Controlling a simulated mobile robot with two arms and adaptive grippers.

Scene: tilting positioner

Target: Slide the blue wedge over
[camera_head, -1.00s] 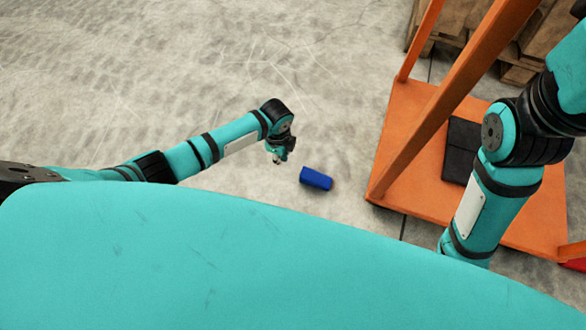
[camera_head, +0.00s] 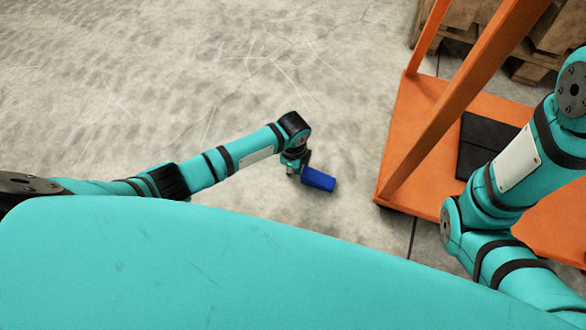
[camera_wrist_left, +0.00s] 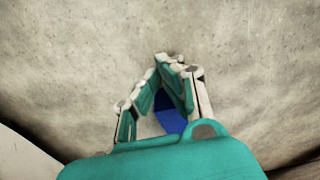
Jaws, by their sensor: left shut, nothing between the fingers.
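The blue wedge (camera_head: 319,180) lies on the concrete floor in the middle of the head view. My left gripper (camera_head: 292,172) is low at the wedge's left end, very close to it; I cannot tell whether they touch. In the left wrist view my left gripper (camera_wrist_left: 163,62) is shut, its fingertips together with nothing between them. Part of the wedge (camera_wrist_left: 170,118) shows through the gap behind the fingers, and the rest of it is hidden by the gripper. My right gripper is out of view.
An orange platform (camera_head: 405,120) with slanted orange posts stands right of the wedge, with a black flat piece (camera_head: 487,145) on it. Wooden pallets (camera_head: 540,40) are at the top right. The floor (camera_head: 200,70) beyond the wedge is clear, and a strip lies open between wedge and platform.

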